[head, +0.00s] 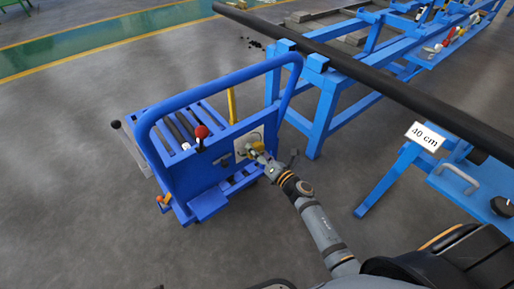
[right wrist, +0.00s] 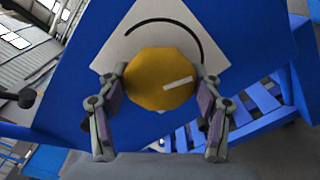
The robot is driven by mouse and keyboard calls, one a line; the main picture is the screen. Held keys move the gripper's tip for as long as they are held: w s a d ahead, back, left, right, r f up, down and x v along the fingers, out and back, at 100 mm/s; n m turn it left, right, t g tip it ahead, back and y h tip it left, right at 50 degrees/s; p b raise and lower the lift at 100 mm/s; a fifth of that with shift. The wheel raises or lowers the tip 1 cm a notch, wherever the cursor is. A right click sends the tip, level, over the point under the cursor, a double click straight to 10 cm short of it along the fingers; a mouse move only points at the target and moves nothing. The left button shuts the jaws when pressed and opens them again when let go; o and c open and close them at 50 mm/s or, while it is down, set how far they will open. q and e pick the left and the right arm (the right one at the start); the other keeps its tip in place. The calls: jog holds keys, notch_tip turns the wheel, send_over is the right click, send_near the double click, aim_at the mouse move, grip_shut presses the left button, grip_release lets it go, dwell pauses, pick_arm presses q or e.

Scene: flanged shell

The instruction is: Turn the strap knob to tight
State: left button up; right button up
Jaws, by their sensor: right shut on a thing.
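The strap knob (right wrist: 158,80) is a yellow, many-sided knob with a white mark on its face, pointing to the right in the right wrist view. It sits on a white plate (right wrist: 205,28) with a black curved line, on the blue cart panel. My right gripper (right wrist: 160,85) has one finger on each side of the knob and is shut on it. In the head view the knob (head: 257,147) is partly hidden by my right gripper (head: 258,151). My left gripper is not in view.
The blue cart (head: 205,168) has a tall tube handle and a red-ball lever (head: 201,132). A blue stand (head: 326,92) bearing a long black pipe (head: 385,85) runs behind to the right. A "40 cm" sign (head: 425,136) stands at right. Grey floor lies open at left.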

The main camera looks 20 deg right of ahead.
jog(key=m+p, duration=0.2)
jog(key=m, duration=0.2)
jog(key=shift+r+m+p, duration=0.1)
jog(key=shift+m+p, duration=0.25)
jog(key=shift+m, duration=0.05)
jog(key=m+p, duration=0.5)
jog(key=m, duration=0.4)
jog(key=shift+m+p, duration=0.75)
jog(key=shift+m, duration=0.25)
pick_arm(q)
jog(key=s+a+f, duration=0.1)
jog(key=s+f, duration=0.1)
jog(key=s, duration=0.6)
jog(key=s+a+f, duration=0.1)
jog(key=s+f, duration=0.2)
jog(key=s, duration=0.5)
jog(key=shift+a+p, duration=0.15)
jog(key=shift+p, duration=0.15)
pick_arm(e)
jog(key=shift+f+m, duration=0.2)
jog(key=shift+m, duration=0.6)
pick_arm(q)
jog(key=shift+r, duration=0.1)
pick_arm(e)
jog(key=o, duration=1.2)
jog(key=shift+c, duration=0.2)
